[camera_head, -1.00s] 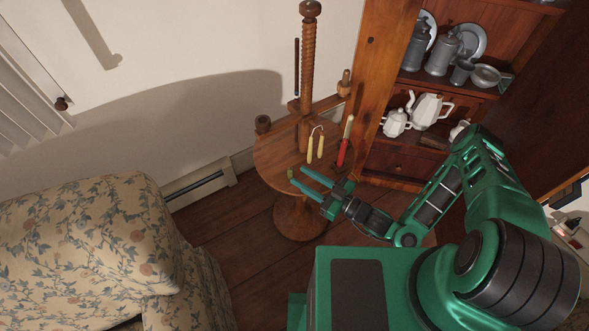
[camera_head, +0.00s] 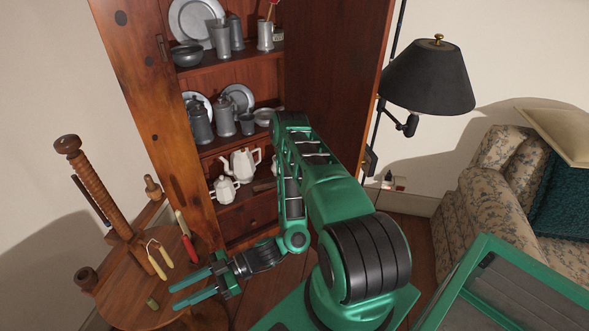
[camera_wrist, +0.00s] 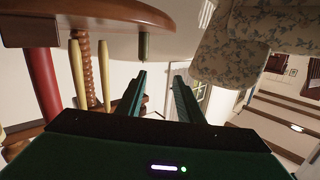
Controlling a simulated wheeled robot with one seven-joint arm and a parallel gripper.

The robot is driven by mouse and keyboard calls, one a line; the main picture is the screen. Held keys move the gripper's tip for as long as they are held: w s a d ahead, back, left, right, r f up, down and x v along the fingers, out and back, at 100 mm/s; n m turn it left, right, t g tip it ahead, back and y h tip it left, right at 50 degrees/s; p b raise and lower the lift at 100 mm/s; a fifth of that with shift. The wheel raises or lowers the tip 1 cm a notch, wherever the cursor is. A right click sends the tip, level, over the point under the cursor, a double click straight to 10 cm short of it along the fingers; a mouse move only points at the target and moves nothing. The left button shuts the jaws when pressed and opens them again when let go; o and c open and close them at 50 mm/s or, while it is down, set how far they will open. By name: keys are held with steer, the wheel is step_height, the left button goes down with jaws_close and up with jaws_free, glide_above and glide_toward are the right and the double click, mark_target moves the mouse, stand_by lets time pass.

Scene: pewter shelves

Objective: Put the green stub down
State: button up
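The green stub (camera_head: 152,303), a short dull-green cylinder, stands on the round wooden table (camera_head: 120,292) near its front edge. In the wrist view, which shows the scene upside down, the stub (camera_wrist: 144,46) hangs from the tabletop at the picture's top, with its whole length clear of my fingers. My gripper (camera_head: 174,297) is open and empty. Its fingertips are just right of the stub in the head view, with a small gap. In the wrist view my gripper (camera_wrist: 160,76) has its two fingers spread apart.
On the table, two yellow candles (camera_head: 158,263) joined by a wick and a red stick (camera_head: 189,247) are close to my gripper. A tall wooden screw post (camera_head: 92,188) rises behind. The cupboard (camera_head: 165,130) with pewter and white teapots stands behind my arm.

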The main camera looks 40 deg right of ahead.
steer(key=s+d+r+m+g+h, duration=0.15)
steer(key=d+r+h, duration=0.25)
steer(key=d, duration=0.4)
steer(key=s+d+r+m+g+h, duration=0.1)
steer(key=d+r+m+g+h, duration=0.15)
steer(key=d+r, duration=0.35)
steer(key=s+d+r+m+g+h, duration=0.1)
steer(key=d+r+g+h, duration=0.3)
steer(key=d, duration=0.5)
steer(key=s+d+r+m+t+h, duration=0.1)
steer(key=s+d+r+m+h, duration=0.1)
steer(key=s+d+r+m, duration=0.4)
steer(key=s+d+r+m+t+h, duration=0.2)
steer(key=s+d+r+m, duration=0.5)
steer(key=r, duration=0.6)
steer(key=m+h, duration=0.1)
steer(key=m, duration=0.1)
steer(key=shift+m+t+h, duration=0.3)
steer(key=shift+h, duration=0.05)
steer(key=shift+w+f, duration=0.3)
steer(key=shift+w, duration=0.2)
